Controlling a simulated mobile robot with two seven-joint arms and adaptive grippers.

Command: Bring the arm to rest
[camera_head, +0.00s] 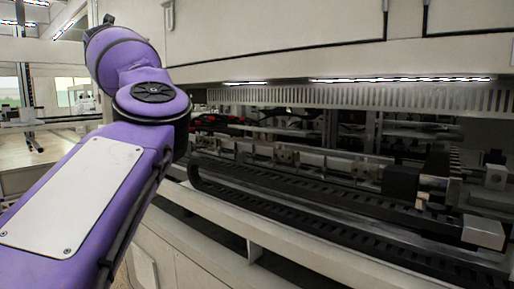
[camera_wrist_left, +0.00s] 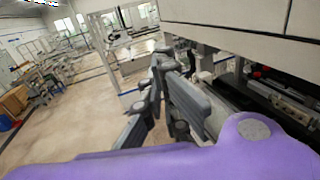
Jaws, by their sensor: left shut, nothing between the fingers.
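My purple left arm (camera_head: 110,170) comes in from the left in the head view, raised and bent at the elbow beside the machine. Its gripper does not show in the head view. In the left wrist view my left gripper (camera_wrist_left: 163,62) is shut and empty, with its dark grey fingers pointing away over the floor. Part of my purple arm (camera_wrist_left: 220,155) crosses the bottom of that view. My right gripper is not in view.
A long white gantry machine (camera_head: 340,45) fills the right of the head view. Its open bay holds rails and a black cable chain (camera_head: 320,200). In the left wrist view the machine housing (camera_wrist_left: 250,22) is close at upper right. Open floor (camera_wrist_left: 70,115) lies to the left.

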